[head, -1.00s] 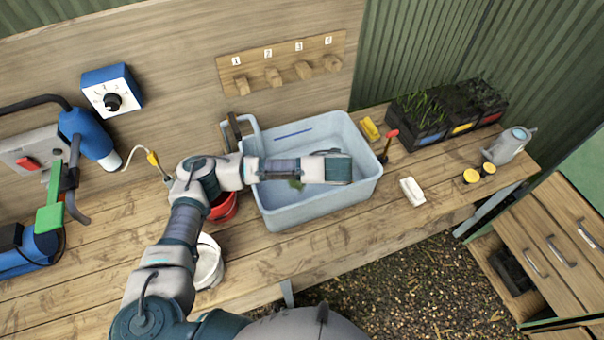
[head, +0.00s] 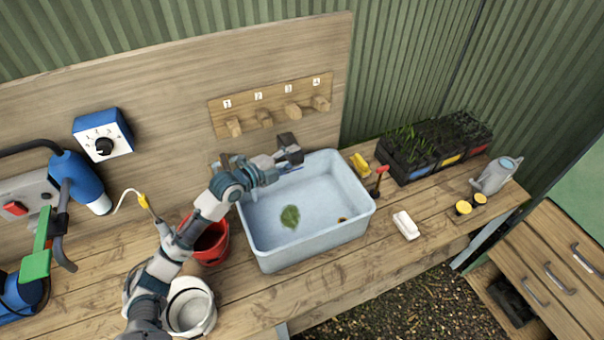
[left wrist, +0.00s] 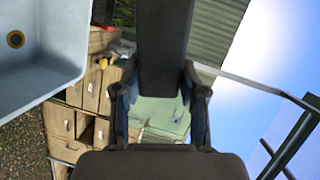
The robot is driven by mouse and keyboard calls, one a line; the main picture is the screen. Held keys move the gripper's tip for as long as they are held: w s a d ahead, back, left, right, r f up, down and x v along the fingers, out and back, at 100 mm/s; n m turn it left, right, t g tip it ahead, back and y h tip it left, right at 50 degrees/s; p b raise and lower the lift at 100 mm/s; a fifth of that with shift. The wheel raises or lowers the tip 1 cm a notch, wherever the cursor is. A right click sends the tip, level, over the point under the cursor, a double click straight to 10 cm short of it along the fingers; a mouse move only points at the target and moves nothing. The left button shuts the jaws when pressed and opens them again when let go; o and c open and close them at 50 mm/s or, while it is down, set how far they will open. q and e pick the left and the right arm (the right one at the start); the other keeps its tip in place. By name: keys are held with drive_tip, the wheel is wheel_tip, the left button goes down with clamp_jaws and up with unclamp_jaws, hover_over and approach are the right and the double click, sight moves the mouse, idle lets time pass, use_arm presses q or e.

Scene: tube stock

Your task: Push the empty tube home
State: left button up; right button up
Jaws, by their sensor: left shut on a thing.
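My left gripper (head: 287,154) is above the back edge of the grey basin (head: 305,252), below the numbered peg board. It is shut on a dark grey bar (left wrist: 163,45), which runs up from between the fingers in the left wrist view. Only a short dark end (head: 288,140) shows in the head view. I cannot tell whether this bar is the empty tube; no other tube is clear. The basin holds a green leaf (head: 290,216) and a round brass-coloured drain (head: 342,219). My right gripper is not in view.
The peg board (head: 270,105) has several wooden pegs. A red bucket (head: 213,247) and a white bucket (head: 190,308) stand left of the basin, beside my arm. A white block (head: 406,225) and a watering can (head: 496,175) are to the right. The bench's right front is mostly clear.

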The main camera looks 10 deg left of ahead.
use_arm(q)
drive_tip(key=w+a+r+t+b, duration=0.1)
drive_tip(key=w+a+b, duration=0.2)
drive_tip(key=w+a, duration=0.1)
drive_tip(key=shift+w+a+r+n, duration=0.15)
drive_tip(key=shift+a+n, duration=0.25)
drive_tip(key=shift+a, duration=0.35)
idle(0.4)
drive_tip(key=shift+a+b, duration=0.1)
drive_tip(key=shift+b, duration=0.35)
idle(0.6)
idle(0.4)
idle(0.4)
drive_tip(key=shift+b, duration=0.5)
